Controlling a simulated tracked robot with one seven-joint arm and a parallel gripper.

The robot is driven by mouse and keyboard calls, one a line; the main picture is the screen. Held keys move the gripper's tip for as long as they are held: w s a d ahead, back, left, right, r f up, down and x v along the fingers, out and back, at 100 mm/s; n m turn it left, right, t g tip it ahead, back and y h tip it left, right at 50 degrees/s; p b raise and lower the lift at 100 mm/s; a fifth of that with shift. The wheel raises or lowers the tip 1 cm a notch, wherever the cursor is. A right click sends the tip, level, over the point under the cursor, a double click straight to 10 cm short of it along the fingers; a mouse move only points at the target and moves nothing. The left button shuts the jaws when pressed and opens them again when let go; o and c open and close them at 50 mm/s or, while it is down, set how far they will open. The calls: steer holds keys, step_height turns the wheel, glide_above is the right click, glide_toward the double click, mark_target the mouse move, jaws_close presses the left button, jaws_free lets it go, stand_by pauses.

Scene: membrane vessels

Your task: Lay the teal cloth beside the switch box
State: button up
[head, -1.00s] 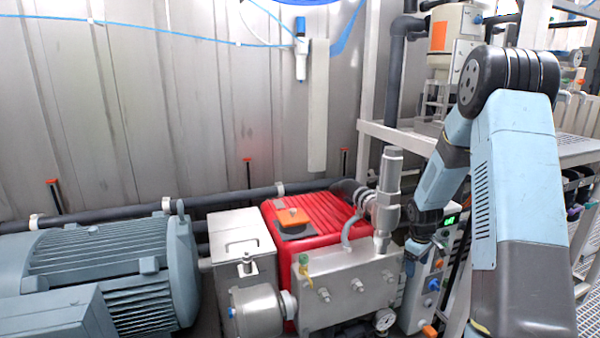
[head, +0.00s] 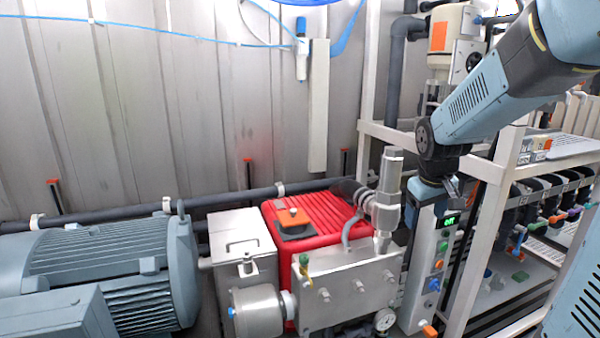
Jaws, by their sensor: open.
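The switch box (head: 428,275) is a tall, narrow pale grey box right of the silver valve block, with a lit green display and several coloured buttons and knobs on its front. My gripper (head: 424,204) hangs at the end of my arm, over or in front of the top of this box. It is small and dark in the head view, and its fingertips are hard to make out. I see nothing held in it. I cannot make out a teal cloth anywhere in this view.
A red ribbed machine (head: 310,215) with a silver valve block (head: 350,290) and an upright fitting (head: 389,190) stands left of the box. A grey motor (head: 110,265) fills the lower left. A white frame rack (head: 495,200) with shelves and hoses stands at the right.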

steer(key=s+a+r+m+t, duration=0.1)
steer(key=s+a+r, duration=0.1)
steer(key=s, duration=0.7)
steer(key=s+a+r+m+t+y, duration=0.1)
steer(key=s+r, duration=0.4)
steer(key=s, duration=0.5)
steer(key=shift+a+m, duration=0.5)
steer(key=shift+a, duration=0.8)
steer(key=shift+s+r, duration=0.1)
